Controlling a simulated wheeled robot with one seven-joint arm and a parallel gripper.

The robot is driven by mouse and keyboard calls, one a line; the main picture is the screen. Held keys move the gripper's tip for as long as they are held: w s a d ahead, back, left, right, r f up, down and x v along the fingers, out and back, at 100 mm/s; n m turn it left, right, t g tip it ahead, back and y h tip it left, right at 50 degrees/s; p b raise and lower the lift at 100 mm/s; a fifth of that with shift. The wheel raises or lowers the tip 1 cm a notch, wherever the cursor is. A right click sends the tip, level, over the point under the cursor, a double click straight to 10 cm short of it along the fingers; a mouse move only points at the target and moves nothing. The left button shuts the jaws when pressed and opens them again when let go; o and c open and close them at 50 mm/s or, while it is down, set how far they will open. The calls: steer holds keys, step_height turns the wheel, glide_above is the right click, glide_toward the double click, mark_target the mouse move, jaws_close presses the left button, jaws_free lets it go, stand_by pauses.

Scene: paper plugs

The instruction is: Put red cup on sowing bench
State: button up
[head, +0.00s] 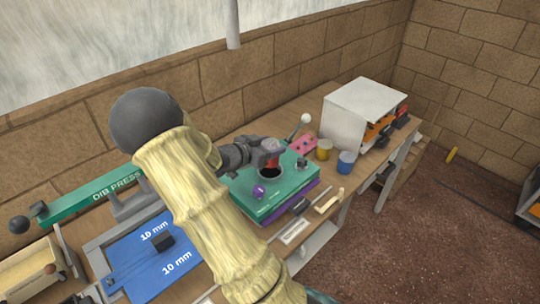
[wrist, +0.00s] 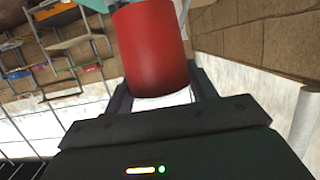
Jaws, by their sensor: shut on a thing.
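The red cup (head: 273,161) is between the fingers of my gripper (head: 268,152), over the teal box top on the bench. In the wrist view the red cup (wrist: 152,50) fills the space between the two dark fingers of my gripper (wrist: 155,85). My gripper is shut on it. A dark round opening with a pale rim shows just below the cup in the head view; I cannot tell whether the cup touches the teal top. The wooden sowing bench (head: 315,103) runs along the brick wall.
A teal box (head: 245,190) on a purple layer carries a purple knob. A yellow cup (head: 323,150) and a blue cup (head: 346,162) stand to its right, before a white box (head: 352,112). A blue 10 mm plate (head: 150,268) and green press (head: 95,200) lie left.

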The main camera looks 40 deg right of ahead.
mark_target(270, 144)
step_height(270, 144, up, 4)
steer(key=shift+r, duration=0.25)
stand_by(0.5)
